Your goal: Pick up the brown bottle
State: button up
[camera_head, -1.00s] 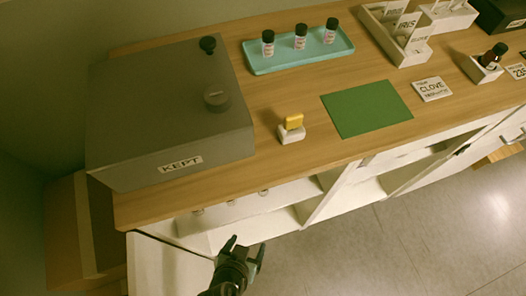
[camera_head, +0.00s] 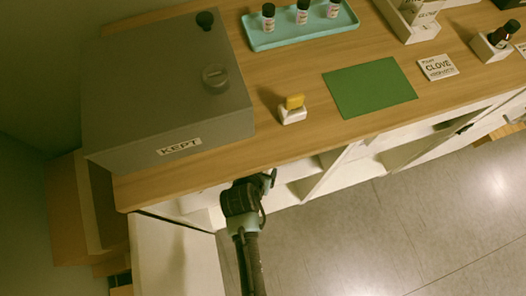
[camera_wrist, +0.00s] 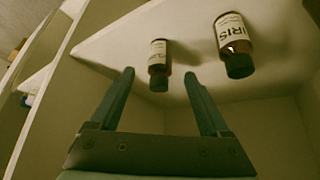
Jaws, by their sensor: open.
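In the wrist view, two brown bottles with white labels and dark caps stand in a pale shelf compartment. The smaller-looking bottle (camera_wrist: 159,58) appears between and beyond my fingertips. The other bottle (camera_wrist: 233,38), labelled IRIS, is to its right, outside the fingers. My gripper (camera_wrist: 159,75) is open, with nothing between its fingers that I can see held. In the head view, my gripper (camera_head: 268,180) is at the cabinet opening under the counter's front edge; its fingertips are partly hidden. Another brown bottle (camera_head: 510,30) leans in a white holder on the counter.
The wooden counter (camera_head: 215,160) overhangs the shelf. It bears a grey box marked KEPT (camera_head: 150,100), a white block with a yellow top (camera_head: 293,108), a green mat (camera_head: 369,87) and a teal tray (camera_head: 262,40) with three bottles. Cabinet dividers (camera_head: 328,172) flank the opening.

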jog(key=b+x, duration=0.1)
jog(key=x, duration=0.4)
jog(key=shift+w+d, duration=0.1)
jog(key=shift+w, duration=0.2)
grip_shut()
